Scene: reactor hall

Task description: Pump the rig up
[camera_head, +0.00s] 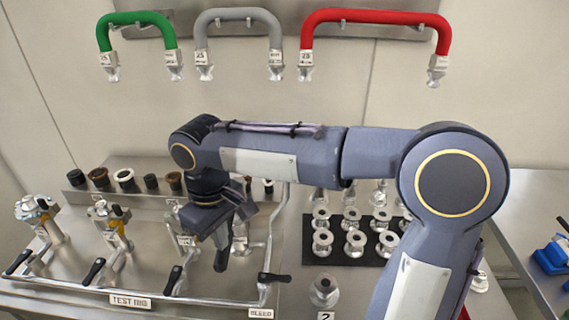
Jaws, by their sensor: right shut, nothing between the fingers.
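The test rig (190,300) is a run of metal pipe on the steel bench at left, labelled TEST RIG. Several black lever handles sit along it, including one at the BLEED label (274,279). Risers carry fittings, such as the left one (40,212) and one with a yellow part (110,218). My right gripper (222,262) points down over the rig, shut and empty, close to a riser between the middle lever and the bleed end. I cannot tell whether it touches the rig. My right arm hides part of the bench behind. My left gripper is out of view.
Green (140,17), grey (238,14) and red (375,17) hoses hang on the back wall. A black mat (345,259) holds several metal flanged fittings. Black, brown and white rings stand on a rack at left. A blue device (552,256) sits on the right-hand table.

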